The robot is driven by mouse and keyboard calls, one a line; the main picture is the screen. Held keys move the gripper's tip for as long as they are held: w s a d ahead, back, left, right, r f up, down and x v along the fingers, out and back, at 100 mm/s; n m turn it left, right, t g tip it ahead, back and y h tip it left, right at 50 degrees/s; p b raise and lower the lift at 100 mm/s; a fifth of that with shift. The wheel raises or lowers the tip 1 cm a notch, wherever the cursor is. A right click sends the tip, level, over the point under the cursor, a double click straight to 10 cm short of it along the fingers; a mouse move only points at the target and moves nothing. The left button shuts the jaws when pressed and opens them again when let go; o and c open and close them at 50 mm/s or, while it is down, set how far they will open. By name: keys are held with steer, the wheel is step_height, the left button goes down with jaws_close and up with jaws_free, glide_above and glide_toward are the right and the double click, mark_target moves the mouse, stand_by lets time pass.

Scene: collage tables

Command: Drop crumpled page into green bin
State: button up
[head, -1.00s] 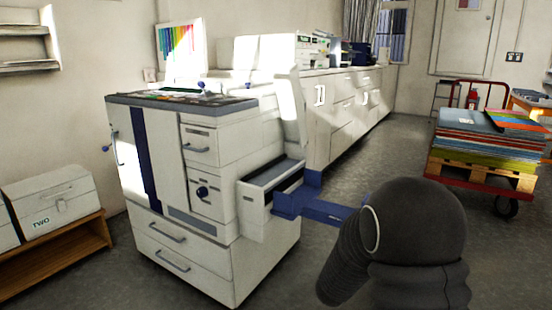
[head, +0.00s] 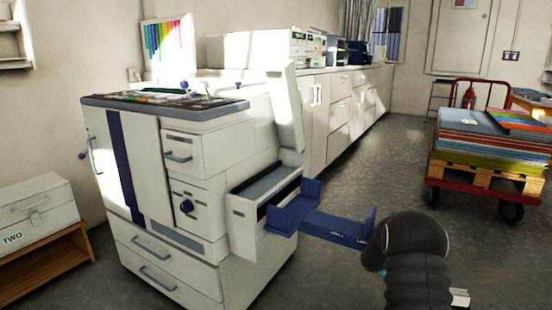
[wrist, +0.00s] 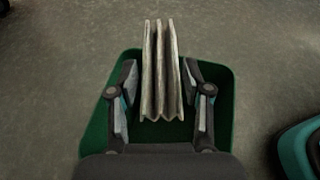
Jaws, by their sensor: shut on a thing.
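The crumpled page (wrist: 161,88) shows in the wrist view as a pale, pleated piece of paper, standing out between the fingers. My gripper (wrist: 161,76) is shut on it, with one finger at each side. The green bin (wrist: 96,122) lies beneath in the wrist view, and its dark green walls show around the gripper on the left and right. The page's far end overlaps the bin's far rim in this view. How high the page is above the bin I cannot tell. In the head view my arm covers the lower right, and the bin cannot be made out.
A white printer (head: 180,265) with a blue tray (head: 335,228) sticking out stands left of my arm. A red cart (head: 480,195) carries a pallet of coloured sheets at the right. White cabinets (head: 340,110) line the back. Grey floor is open between the printer and cart.

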steer(key=shift+a+f+b, duration=0.1)
steer(key=shift+f+b, duration=1.45)
steer(key=shift+f, duration=1.2)
steer(key=o, duration=0.9)
steer(key=shift+a+r, duration=0.1)
steer(key=v, duration=1.2)
